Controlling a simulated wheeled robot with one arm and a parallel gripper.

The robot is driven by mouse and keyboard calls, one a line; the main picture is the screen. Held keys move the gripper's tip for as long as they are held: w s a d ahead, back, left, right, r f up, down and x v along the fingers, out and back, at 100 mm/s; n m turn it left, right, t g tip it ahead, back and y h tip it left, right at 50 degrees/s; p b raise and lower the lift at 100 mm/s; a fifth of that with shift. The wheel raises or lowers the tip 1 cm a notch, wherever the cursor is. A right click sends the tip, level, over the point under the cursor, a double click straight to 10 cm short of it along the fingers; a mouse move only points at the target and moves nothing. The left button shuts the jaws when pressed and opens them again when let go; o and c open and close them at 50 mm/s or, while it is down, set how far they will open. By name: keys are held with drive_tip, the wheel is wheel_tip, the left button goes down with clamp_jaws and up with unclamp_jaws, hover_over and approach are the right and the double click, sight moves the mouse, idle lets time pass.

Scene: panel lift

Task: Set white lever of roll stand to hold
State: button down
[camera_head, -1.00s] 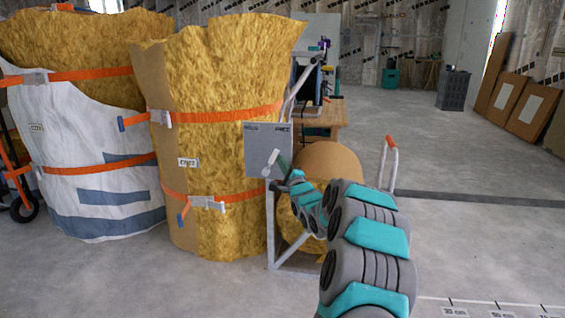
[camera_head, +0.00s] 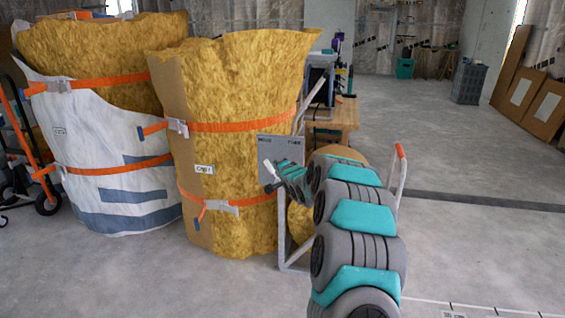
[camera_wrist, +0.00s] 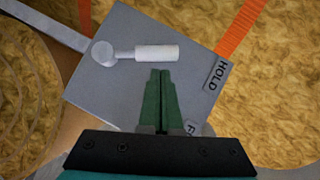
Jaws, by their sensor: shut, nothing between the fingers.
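The roll stand (camera_head: 282,235) carries a grey plate (camera_head: 280,149), marked HOLD on the left and FREE on the right. The white lever (camera_head: 268,172) is on the plate; in the wrist view its white handle (camera_wrist: 157,52) extends from a round pivot toward the HOLD side, pointing slightly past the HOLD label (camera_wrist: 216,75). The FREE label (camera_wrist: 191,128) is partly hidden by my gripper. My gripper (camera_wrist: 160,72) is shut and empty, its green fingertips close beside the handle on the FREE side. I cannot tell whether they touch it.
Tall yellow insulation rolls (camera_head: 235,100) with orange straps stand left of and behind the plate. A brown roll (camera_head: 343,153) sits in the stand, largely hidden by my arm. A wooden workbench (camera_head: 338,115) is behind. The floor to the right is open.

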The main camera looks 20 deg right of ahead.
drive_tip(key=shift+w+a+f+n+g, duration=0.1)
drive_tip(key=shift+w+a+n+g, duration=0.3)
drive_tip(key=shift+a+n, duration=0.1)
idle(0.4)
